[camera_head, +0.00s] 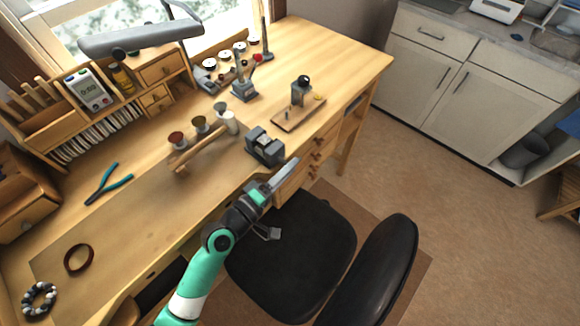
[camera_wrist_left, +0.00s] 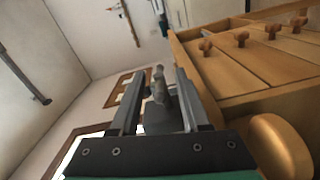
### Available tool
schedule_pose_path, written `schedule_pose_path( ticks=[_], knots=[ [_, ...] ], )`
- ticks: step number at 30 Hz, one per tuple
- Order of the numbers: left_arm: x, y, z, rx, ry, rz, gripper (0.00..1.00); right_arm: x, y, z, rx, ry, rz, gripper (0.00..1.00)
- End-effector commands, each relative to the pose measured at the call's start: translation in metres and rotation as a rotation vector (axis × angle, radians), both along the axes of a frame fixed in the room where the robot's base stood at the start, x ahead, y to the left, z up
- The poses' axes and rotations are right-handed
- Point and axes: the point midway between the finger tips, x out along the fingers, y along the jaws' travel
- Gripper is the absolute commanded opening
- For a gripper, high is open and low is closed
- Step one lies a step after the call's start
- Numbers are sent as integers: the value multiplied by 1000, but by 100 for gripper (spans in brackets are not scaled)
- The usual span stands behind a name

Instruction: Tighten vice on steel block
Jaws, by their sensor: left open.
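A dark grey vice (camera_head: 262,152) sits at the front edge of the wooden bench. A small pale block, likely the steel block (camera_head: 265,140), shows between its jaws. My left gripper (camera_head: 287,170) is just in front of the vice, below and to its right in the head view, and looks empty. In the left wrist view the fingers (camera_wrist_left: 162,75) are apart. The vice (camera_wrist_left: 162,118) with its screw and handle end shows between and beyond them; I cannot tell whether they touch it. My right gripper is not in view.
A black chair (camera_head: 300,250) stands close to my left arm. Drawers with round knobs (camera_wrist_left: 240,40) lie beside the gripper. On the bench are a wooden board with a small tool (camera_head: 300,112), blue pliers (camera_head: 108,185) and a wooden rack with cups (camera_head: 200,150).

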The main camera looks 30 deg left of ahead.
Motion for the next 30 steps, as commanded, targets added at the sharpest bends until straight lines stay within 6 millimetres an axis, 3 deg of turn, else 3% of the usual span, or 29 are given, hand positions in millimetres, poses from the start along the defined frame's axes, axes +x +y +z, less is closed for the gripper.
schedule_pose_path(
  ticks=[10, 18, 26, 30],
  knots=[
    [7, -1, 0, -1, 0, 1, 44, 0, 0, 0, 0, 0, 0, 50],
    [7, -1, 0, -1, 0, 1, 0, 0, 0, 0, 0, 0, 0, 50],
    [7, -1, 1, 0, 0, 0, 0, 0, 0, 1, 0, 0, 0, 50],
    [7, -1, 4, 3, 15, 0, 0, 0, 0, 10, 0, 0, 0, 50]
  ],
)
